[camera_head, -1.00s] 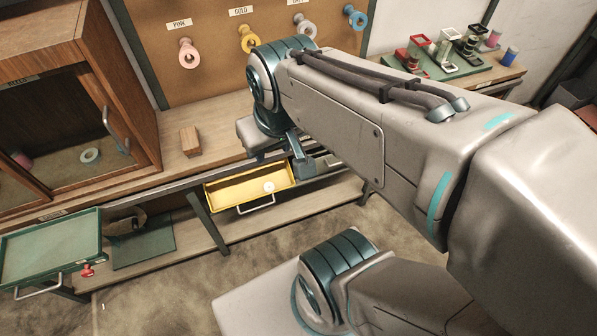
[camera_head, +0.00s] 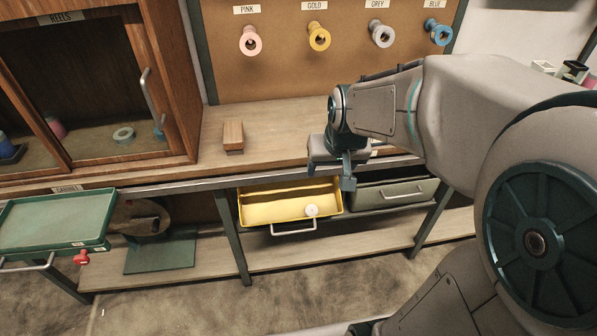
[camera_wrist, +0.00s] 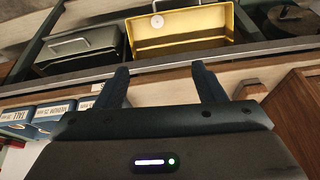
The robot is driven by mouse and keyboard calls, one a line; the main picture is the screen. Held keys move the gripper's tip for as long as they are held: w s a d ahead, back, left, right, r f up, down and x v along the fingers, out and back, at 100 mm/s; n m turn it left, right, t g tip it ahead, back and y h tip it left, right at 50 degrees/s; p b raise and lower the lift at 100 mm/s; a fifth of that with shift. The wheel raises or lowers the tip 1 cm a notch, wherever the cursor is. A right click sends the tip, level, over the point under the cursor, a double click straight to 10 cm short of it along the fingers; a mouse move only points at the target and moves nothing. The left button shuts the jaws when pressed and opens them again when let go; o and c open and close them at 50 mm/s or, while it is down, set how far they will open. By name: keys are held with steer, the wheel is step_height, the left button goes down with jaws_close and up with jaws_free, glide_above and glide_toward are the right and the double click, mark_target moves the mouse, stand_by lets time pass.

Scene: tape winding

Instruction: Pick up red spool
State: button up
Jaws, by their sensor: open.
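A small red spool (camera_head: 81,258) shows at the left of the head view, just below the front right corner of the pulled-out green drawer. Whether it touches the drawer or rests on something below is unclear. It is not visible in the wrist view. My gripper (camera_head: 347,180) is over the bench's front edge, above the open yellow drawer, well to the right of the red spool. In the wrist view its two fingers (camera_wrist: 163,85) are apart with nothing between them.
The green drawer (camera_head: 55,222) juts out at left. The yellow drawer (camera_head: 275,208) is open and holds a white round piece (camera_head: 311,210). A wooden block (camera_head: 233,136) sits on the bench. Pink, gold, grey and blue spools hang on the board. The floor in front is clear.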

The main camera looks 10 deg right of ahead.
steer(key=b, duration=1.6)
glide_above(312, 210)
steer(key=s, duration=0.3)
steer(key=shift+m, duration=0.4)
steer(key=f, duration=2.8)
steer(key=shift+w+d+f, duration=0.1)
steer(key=shift+w+f, duration=0.1)
steer(key=shift+f, duration=0.2)
steer(key=shift+b+x, duration=0.75)
steer(key=shift+x, duration=2.35)
steer(key=shift+w+r, duration=0.1)
steer(key=shift+w, duration=0.05)
steer(key=shift+c, duration=0.3)
steer(key=c, duration=1)
